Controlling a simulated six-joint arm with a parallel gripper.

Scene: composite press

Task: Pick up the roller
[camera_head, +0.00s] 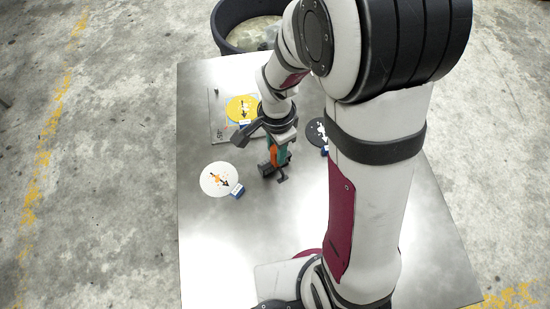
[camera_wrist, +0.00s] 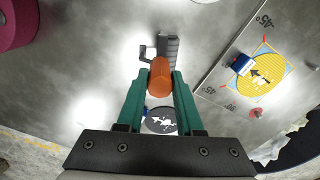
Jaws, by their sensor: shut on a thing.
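The roller has an orange handle (camera_wrist: 160,77) and a dark ridged part with a thin bracket (camera_wrist: 168,47). In the wrist view, my gripper (camera_wrist: 162,73) has its green fingers on either side of the orange handle, shut on it. In the head view, my gripper (camera_head: 282,150) is over the middle of the metal table, with the roller's dark part (camera_head: 267,169) below and beside the fingers. I cannot tell whether the roller touches the table. My gripper hides part of the handle in the head view.
A white disc (camera_head: 216,177) with a blue block (camera_head: 237,191) lies left of the roller. A yellow disc (camera_head: 242,108) lies on a marked board (camera_head: 217,125). A dark disc (camera_head: 315,130) is partly behind my arm. A black round bin (camera_head: 222,38) stands beyond the table.

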